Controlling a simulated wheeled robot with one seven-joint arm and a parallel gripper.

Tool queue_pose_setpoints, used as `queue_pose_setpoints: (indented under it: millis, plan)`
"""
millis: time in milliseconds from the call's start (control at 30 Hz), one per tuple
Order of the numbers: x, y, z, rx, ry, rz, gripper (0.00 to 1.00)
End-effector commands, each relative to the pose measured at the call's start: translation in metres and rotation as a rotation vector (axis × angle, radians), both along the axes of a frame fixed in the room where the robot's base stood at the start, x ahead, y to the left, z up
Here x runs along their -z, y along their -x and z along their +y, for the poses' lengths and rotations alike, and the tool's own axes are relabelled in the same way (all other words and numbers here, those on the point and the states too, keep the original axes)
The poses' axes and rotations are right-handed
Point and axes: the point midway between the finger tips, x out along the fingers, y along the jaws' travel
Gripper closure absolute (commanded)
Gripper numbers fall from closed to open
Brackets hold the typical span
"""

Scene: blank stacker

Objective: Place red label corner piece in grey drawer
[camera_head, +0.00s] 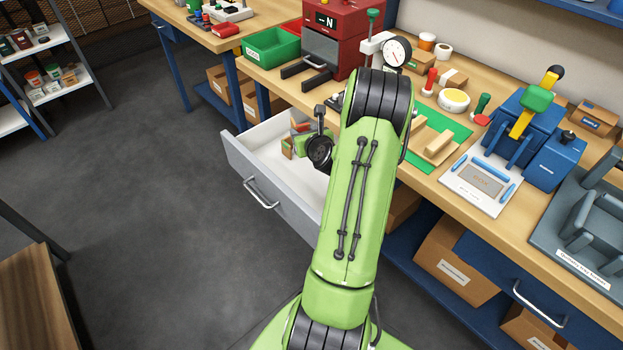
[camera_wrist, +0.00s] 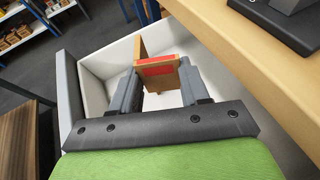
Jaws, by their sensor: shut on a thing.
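The grey drawer (camera_head: 290,211) stands open under the bench, with a white interior. It also shows in the wrist view, with its grey front (camera_wrist: 68,88) at the left. The wooden corner piece with a red label (camera_wrist: 156,68) is between the two grey fingers of my gripper (camera_wrist: 160,84), which is shut on it. The piece is inside the drawer's outline; I cannot tell whether it touches the drawer floor. In the head view, my wrist and arm partly hide my gripper (camera_head: 302,141), the piece and the drawer's right part.
The wooden bench top (camera_wrist: 232,50) runs close along the drawer's right side. On the bench are a red press (camera_head: 335,35), a green bin (camera_head: 271,49), a dial gauge (camera_head: 397,51) and a blue device (camera_head: 528,125). The visible drawer floor around the piece looks clear.

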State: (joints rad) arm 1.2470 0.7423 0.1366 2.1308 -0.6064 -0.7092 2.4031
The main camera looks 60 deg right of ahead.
Motion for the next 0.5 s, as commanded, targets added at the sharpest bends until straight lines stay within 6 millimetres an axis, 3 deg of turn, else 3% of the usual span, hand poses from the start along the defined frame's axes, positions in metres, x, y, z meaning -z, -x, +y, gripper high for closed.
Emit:
queue_pose_setpoints:
  millis: [33,167,333,500]
  plan:
    - [0.014,0.0,0.0,0.0,0.0,0.0,0.83]
    - [0.027,0.0,0.0,0.0,-0.001,0.0,0.83]
    - [0.068,0.0,0.0,0.001,-0.005,0.0,0.83]
    - [0.089,0.0,0.0,0.0,-0.003,-0.001,0.83]
